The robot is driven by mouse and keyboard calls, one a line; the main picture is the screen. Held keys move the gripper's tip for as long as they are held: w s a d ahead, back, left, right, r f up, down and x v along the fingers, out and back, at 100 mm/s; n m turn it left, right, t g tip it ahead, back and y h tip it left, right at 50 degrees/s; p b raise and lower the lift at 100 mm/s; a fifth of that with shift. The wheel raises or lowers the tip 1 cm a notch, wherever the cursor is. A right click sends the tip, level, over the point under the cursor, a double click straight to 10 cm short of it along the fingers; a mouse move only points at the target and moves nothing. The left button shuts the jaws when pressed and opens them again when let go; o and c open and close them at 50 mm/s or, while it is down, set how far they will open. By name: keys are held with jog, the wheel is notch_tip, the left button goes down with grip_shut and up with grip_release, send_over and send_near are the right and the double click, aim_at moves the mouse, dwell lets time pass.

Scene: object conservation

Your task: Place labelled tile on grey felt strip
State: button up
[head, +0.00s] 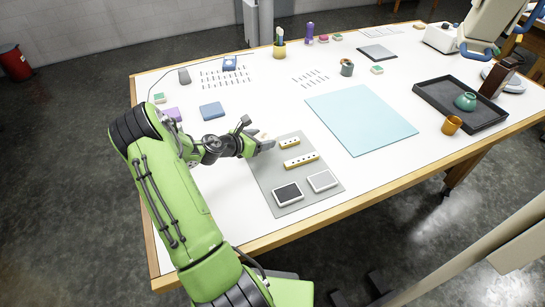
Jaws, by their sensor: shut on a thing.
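The grey felt strip (263,178) lies on the white table left of the pale blue mat. My gripper (259,141) is low over its far left end. It is shut on a small pale piece (264,136), mostly hidden by the fingers, probably the labelled tile; no label can be read. Whether the piece touches the strip I cannot tell. On the strip are two narrow yellow-edged pieces with dark dots, one farther (290,143) and one nearer (301,161). A dark tile with a white frame (288,194) and a light grey tile (322,181) lie at its near end.
The pale blue mat (361,119) is bare. A dark tray (437,97) with a green pot (465,101) stands at right, beside an orange cup (451,125). A blue block (212,111) and purple block (173,114) lie behind my arm.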

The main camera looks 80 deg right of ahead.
aim_at(261, 156)
notch_tip(261, 156, down, 5)
jog(key=shift+f, duration=0.15)
jog(key=shift+f+b, duration=0.3)
jog(key=shift+b, duration=0.1)
jog(key=o, duration=1.2)
jog(key=shift+w+f, duration=0.1)
jog(key=shift+a+f, duration=0.1)
jog(key=shift+a+r+p, duration=0.1)
jog(key=shift+r+p, duration=0.25)
jog(key=shift+r, duration=0.05)
jog(key=v, duration=1.1)
jog(key=shift+w+a+r, duration=0.15)
jog(key=shift+a+r, duration=0.05)
jog(key=shift+r, duration=0.2)
